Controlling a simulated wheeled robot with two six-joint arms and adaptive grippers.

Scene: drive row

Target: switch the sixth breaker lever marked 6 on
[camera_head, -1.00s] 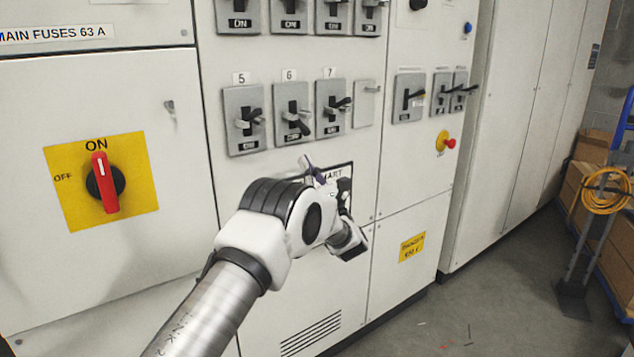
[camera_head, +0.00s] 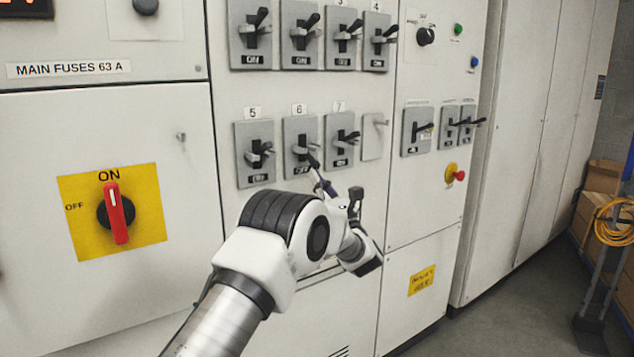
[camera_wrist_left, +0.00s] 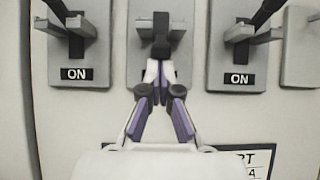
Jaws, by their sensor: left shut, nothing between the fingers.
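The sixth breaker (camera_head: 300,146), under the label 6, is a grey plate in the lower breaker row. Its black lever (camera_head: 312,159) points down, and its small sign seems to read OFF, partly covered. My left gripper (camera_head: 318,174) is just below this lever, with its fingers together and empty. In the left wrist view the fingertips (camera_wrist_left: 161,68) are shut at the lower end of the black lever (camera_wrist_left: 161,46); they look touching or nearly so. The fingers hide the sign of breaker 6 there. My right gripper is not in view.
Breaker 5 (camera_head: 254,153) and breaker 7 (camera_head: 342,141) stand close on either side, both with ON signs. Several breakers form a row above. A red main switch (camera_head: 118,213) is at the left, and a red button (camera_head: 458,175) is at the right.

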